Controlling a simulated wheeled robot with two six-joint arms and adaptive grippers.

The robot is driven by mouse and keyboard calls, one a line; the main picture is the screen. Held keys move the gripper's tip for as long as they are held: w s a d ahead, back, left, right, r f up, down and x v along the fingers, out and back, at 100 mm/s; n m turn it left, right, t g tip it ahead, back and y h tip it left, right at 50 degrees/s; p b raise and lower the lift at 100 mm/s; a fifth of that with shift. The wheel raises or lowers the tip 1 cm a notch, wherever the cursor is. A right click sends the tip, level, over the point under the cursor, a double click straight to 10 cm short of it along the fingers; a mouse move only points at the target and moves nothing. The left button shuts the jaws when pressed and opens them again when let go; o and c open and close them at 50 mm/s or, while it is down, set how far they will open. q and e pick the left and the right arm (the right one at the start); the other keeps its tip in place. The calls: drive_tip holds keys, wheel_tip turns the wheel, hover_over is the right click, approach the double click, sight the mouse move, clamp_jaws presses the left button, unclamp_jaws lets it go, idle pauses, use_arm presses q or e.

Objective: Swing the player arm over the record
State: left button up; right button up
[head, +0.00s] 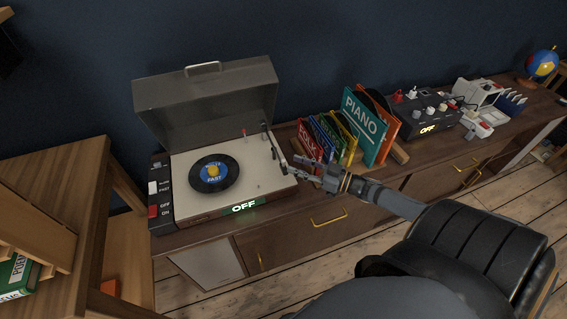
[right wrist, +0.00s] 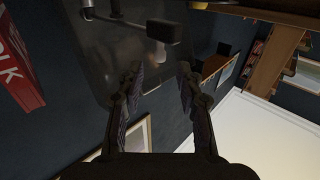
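The record player (head: 258,188) stands on the cabinet at the left in the head view, its grey lid (head: 205,100) raised. A black record with a blue label (head: 214,173) lies on its pale deck. The player arm (head: 274,149) is at the deck's right side, off the record, running from the back pivot toward the front. My right gripper (head: 297,168) is by the deck's right edge, close to the arm's front end; contact cannot be told. In the right wrist view its fingers (right wrist: 160,80) are apart with nothing between them. A dark block on a metal rod (right wrist: 163,31) shows beyond them.
Upright coloured record sleeves (head: 335,135) in a rack stand just right of my right gripper. A black control box (head: 425,118) and a white device (head: 478,100) stand farther right. A wooden shelf unit (head: 62,195) is at the left. The sign on the player's front reads OFF.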

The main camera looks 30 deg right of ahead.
sight(283, 160)
drive_tip(key=x, duration=0.5)
drive_tip(key=shift+w+a+b, duration=0.1)
drive_tip(key=shift+w+b, duration=0.15)
drive_tip(key=shift+b, duration=0.15)
drive_tip(key=shift+c, duration=0.2)
clamp_jaws()
